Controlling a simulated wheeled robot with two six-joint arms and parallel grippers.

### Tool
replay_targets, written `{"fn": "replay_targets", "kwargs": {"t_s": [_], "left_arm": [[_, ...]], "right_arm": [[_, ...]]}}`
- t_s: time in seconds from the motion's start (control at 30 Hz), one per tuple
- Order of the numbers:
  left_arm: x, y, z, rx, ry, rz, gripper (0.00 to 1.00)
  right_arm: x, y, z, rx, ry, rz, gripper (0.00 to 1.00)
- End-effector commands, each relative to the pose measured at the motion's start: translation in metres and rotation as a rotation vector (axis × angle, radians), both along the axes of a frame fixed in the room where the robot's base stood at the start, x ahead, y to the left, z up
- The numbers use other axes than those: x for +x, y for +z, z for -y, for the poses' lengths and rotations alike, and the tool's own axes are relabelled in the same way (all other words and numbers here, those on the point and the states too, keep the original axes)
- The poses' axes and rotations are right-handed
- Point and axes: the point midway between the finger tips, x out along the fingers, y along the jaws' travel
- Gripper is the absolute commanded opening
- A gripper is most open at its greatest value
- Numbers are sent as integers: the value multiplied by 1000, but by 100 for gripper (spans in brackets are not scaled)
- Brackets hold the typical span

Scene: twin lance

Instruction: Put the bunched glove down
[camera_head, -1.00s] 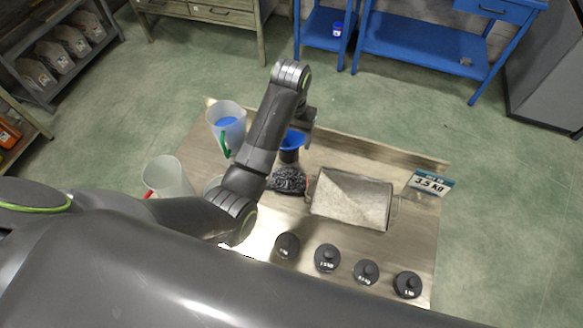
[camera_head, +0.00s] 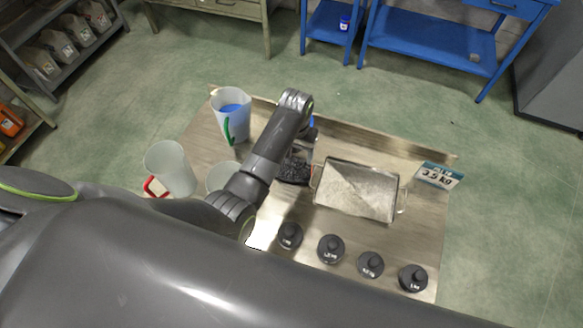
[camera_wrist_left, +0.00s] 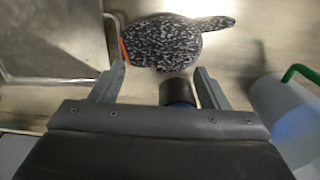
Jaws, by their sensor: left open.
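The bunched glove (camera_head: 294,172) is a black-and-white speckled lump on the metal bench, just left of the tray and partly hidden by my left arm. In the left wrist view, the glove (camera_wrist_left: 165,42) has an orange edge at its left end and a narrow end to the right. It lies just beyond the fingertips. My left gripper (camera_wrist_left: 160,78) is open, with its fingers apart and no glove between them. In the head view the arm hides most of the left gripper. My right gripper is not in view.
A dark cylinder with blue (camera_wrist_left: 177,92) shows between the fingers. A metal tray (camera_head: 318,186) of pale material is right of the glove. Pitchers with green (camera_head: 232,115) and red (camera_head: 171,170) handles stand left. Several black weights (camera_head: 331,248) line the front.

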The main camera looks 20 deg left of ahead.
Motion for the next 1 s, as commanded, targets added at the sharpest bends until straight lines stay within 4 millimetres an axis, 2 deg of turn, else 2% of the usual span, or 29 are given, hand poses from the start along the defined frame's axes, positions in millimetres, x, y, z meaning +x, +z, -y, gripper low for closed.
{"fn": "replay_targets", "kwargs": {"t_s": [0.2,0.33,0.5,0.7,1.0], "left_arm": [[-4,-25,-3,1,0,-6,69],[-4,-41,-3,1,0,-4,69],[-4,-48,-3,0,0,-2,69],[-3,-48,-3,0,1,-1,69],[-3,-48,-3,0,0,-1,30]], "right_arm": [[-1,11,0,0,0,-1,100],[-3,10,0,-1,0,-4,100],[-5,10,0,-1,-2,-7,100],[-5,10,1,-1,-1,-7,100],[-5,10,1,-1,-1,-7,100]]}}
